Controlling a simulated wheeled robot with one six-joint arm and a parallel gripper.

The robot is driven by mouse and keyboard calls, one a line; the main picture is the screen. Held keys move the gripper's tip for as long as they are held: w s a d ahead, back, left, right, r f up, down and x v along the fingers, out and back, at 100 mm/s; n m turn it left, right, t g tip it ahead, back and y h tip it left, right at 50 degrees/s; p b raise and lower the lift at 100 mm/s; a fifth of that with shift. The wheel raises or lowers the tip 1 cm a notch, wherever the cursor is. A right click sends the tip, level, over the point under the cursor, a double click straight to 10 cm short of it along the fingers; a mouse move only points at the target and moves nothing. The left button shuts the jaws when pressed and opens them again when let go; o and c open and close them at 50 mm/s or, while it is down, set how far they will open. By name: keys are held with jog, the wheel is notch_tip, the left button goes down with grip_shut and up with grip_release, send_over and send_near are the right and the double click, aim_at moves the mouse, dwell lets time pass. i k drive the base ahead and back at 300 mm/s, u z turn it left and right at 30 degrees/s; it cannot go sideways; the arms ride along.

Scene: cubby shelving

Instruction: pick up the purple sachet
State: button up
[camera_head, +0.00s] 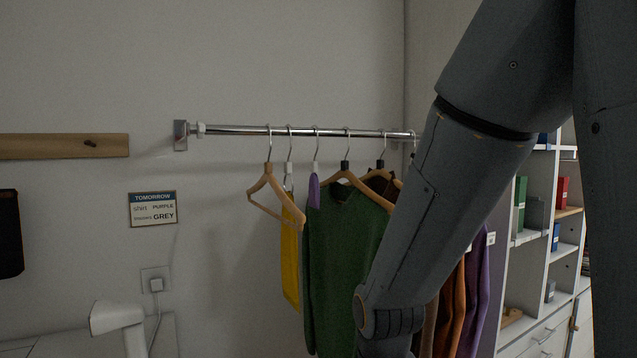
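A small purple piece (313,191) hangs below a hook on the rail, between a yellow garment (290,255) and a dark green sweater (345,250). I cannot tell whether it is the purple sachet or part of a garment. No other thing that could be a sachet stands out clearly. My grey arm crosses the right half of the view and covers part of the hanging clothes. My gripper is out of view, below the bottom edge or hidden by the arm.
A metal rail (260,130) holds several hangers, one an empty wooden hanger (275,195). A purple garment (477,290) hangs at the right. White cubby shelving (528,240) stands at the far right. A small sign (153,209) and a wooden wall board (60,146) are at the left.

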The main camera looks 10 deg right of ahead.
aim_at(313, 194)
jog(key=z, duration=0.75)
jog(key=i, duration=0.4)
jog(key=u, duration=0.9)
